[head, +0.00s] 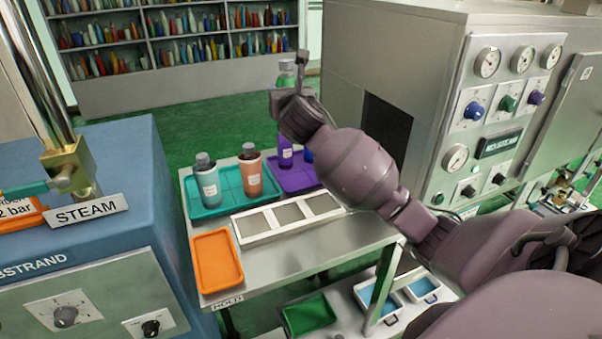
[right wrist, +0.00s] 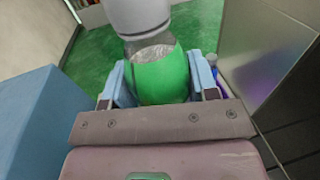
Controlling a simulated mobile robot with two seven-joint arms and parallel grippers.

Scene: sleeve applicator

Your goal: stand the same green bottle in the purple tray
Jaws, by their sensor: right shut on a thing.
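The green bottle (right wrist: 160,78) with a grey cap is between the blue finger pads of my right gripper (right wrist: 160,88) in the right wrist view. In the head view the green bottle (head: 287,78) is held up above and behind the table, partly hidden by my right gripper (head: 290,92). The purple tray (head: 291,183) lies on the table below, partly hidden by my right arm. A purple bottle (head: 285,154) stands in it, and a blue bottle (head: 307,155) shows beside my arm there. My left gripper is not in view.
A white three-part frame (head: 250,238) and an empty orange tray (head: 216,262) lie in front. A large machine (head: 440,110) stands right, a blue cabinet (head: 110,160) left.

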